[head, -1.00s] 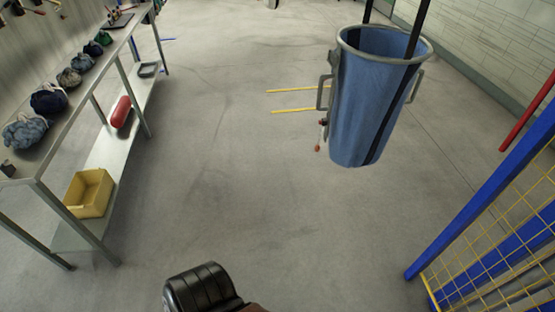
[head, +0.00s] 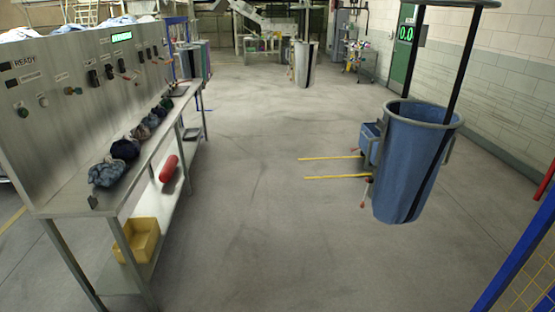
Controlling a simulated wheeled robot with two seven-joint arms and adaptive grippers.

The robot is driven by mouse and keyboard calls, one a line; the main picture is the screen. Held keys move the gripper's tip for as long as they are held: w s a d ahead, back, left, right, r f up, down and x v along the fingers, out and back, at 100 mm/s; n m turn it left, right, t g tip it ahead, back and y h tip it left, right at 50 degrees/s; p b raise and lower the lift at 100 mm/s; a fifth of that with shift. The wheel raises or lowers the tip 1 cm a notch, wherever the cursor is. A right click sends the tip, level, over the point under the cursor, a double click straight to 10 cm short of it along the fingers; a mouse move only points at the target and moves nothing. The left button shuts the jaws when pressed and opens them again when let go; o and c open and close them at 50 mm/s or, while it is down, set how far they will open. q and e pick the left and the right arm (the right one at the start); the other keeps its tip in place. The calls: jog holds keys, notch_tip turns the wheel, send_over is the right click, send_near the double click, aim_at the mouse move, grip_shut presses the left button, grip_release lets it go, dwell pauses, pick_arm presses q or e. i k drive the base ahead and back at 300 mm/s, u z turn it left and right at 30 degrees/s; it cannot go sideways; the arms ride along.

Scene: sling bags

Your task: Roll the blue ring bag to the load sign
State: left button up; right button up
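The blue ring bag (head: 405,170) hangs upright on dark straps at the right, with a grey ring round its open mouth. Handles show on its rim, and a small red-tipped cord hangs at its left side. Its straps run up to a dark bar or ring at the top edge. I cannot make out a sign reading "load". Neither of my grippers is in view.
A steel bench (head: 130,165) with several cloth bundles, a red roll (head: 169,168) and a yellow bin (head: 137,240) lines the left. Another hanging bag (head: 303,65) is far back. A blue post (head: 515,255) stands front right. The middle floor is clear.

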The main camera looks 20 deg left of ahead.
aim_at(415, 139)
jog(key=u, duration=3.9)
jog(key=i, duration=0.1)
jog(key=z, duration=3)
jog(key=i, duration=1.2)
jog(key=z, duration=0.95)
jog(key=i, duration=0.75)
jog(key=z, duration=1.2)
jog(key=i, duration=0.25)
jog(key=z, duration=0.2)
